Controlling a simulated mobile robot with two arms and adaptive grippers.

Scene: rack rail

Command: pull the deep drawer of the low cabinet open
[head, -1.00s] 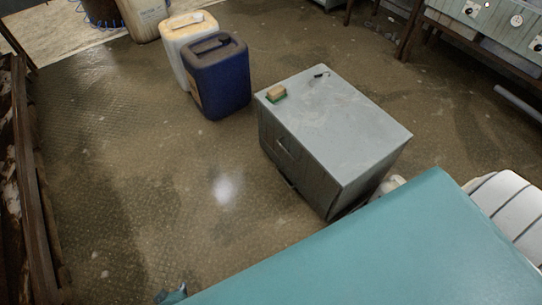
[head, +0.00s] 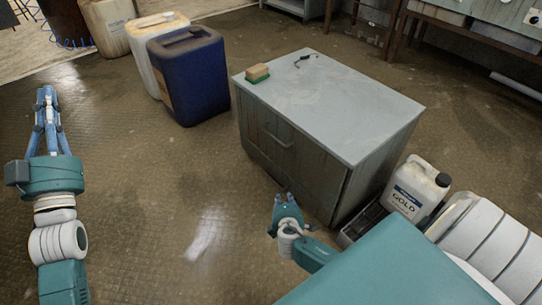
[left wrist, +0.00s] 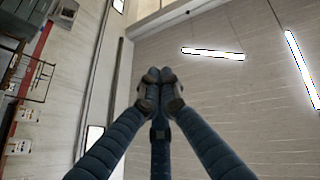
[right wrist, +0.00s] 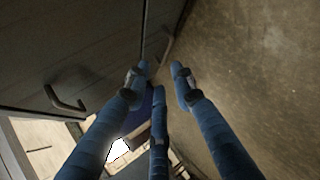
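The low grey cabinet (head: 310,95) stands in the middle of the head view. A bar handle (head: 280,135) is on its front, and the front looks closed. In the right wrist view, two bar handles show on the front, one at left (right wrist: 65,100) and one beyond my fingers (right wrist: 167,46), with a seam between them. I cannot tell which front is the deep drawer. My right gripper (head: 287,198) is low before the cabinet front, its fingers apart and empty (right wrist: 160,70). My left gripper (head: 46,98) is raised at far left, its fingers together and empty (left wrist: 160,76).
A green-and-tan sponge (head: 257,74) and a small dark item (head: 305,58) lie on the cabinet top. A blue canister (head: 190,80) and a white one (head: 150,50) stand left of it. A white jug (head: 415,190) stands at its right. Floor in front is clear.

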